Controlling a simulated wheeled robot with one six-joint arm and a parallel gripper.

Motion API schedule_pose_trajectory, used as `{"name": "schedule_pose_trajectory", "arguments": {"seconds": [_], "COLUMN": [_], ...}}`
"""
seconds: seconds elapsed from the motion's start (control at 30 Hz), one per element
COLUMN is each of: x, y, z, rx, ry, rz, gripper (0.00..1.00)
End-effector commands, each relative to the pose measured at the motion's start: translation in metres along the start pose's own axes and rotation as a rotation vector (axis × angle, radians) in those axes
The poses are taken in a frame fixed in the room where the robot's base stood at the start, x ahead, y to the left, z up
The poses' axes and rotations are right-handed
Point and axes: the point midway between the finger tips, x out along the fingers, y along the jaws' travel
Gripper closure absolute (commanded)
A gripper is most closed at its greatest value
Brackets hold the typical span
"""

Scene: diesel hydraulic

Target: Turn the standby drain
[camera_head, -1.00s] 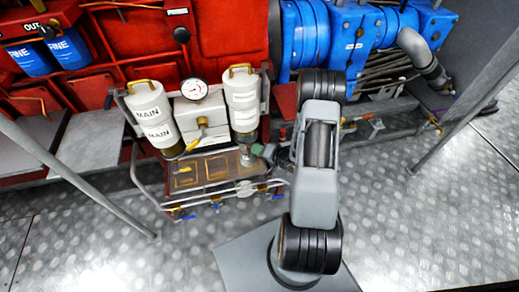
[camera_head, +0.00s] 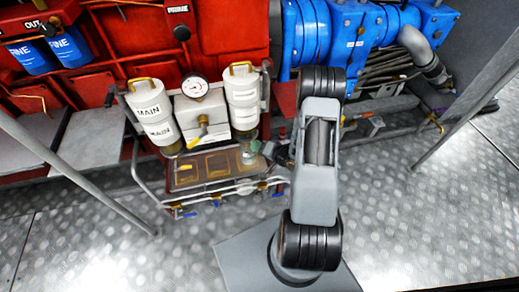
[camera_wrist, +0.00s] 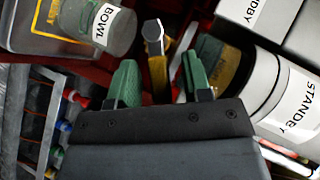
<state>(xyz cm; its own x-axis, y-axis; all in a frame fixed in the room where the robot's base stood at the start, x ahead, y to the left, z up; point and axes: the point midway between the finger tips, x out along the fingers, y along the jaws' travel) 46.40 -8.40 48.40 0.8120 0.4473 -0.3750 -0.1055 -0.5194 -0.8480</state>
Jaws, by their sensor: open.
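The white standby canister (camera_wrist: 285,92), labelled STANDBY, stands at the right of the wrist view; it also shows right of the gauge in the head view (camera_head: 242,92). My gripper (camera_wrist: 160,82) has two green fingertips spread apart. A yellow lever with a grey metal end (camera_wrist: 155,55) lies between them, with a visible gap on each side; it looks like the drain handle, but its label is not seen. In the head view my gripper (camera_head: 269,150) is beside the foot of the standby canister, partly hidden by my arm. The lever is not clear there.
A clear jar labelled BOWL (camera_wrist: 108,28) sits close left of the fingers. The main canister (camera_head: 153,112), pressure gauge (camera_head: 195,87) and a yellow-handled selector (camera_head: 198,133) are further left. A pipe with coloured taps (camera_head: 220,193) runs along the tray front. The floor in front is clear.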

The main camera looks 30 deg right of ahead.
Motion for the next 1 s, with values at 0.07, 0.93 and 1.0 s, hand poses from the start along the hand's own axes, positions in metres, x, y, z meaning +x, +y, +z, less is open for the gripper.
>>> {"name": "schedule_pose_trajectory", "arguments": {"seconds": [0.07,0.93,1.0], "x": [-0.001,-0.133,-0.136], "y": [0.000,-0.001,-0.001], "z": [0.000,0.000,0.000], "rx": [0.000,0.001,0.001], "ry": [0.001,0.001,0.001], "rz": [0.000,0.001,0.001], "gripper": [0.55,0.55,0.55]}}
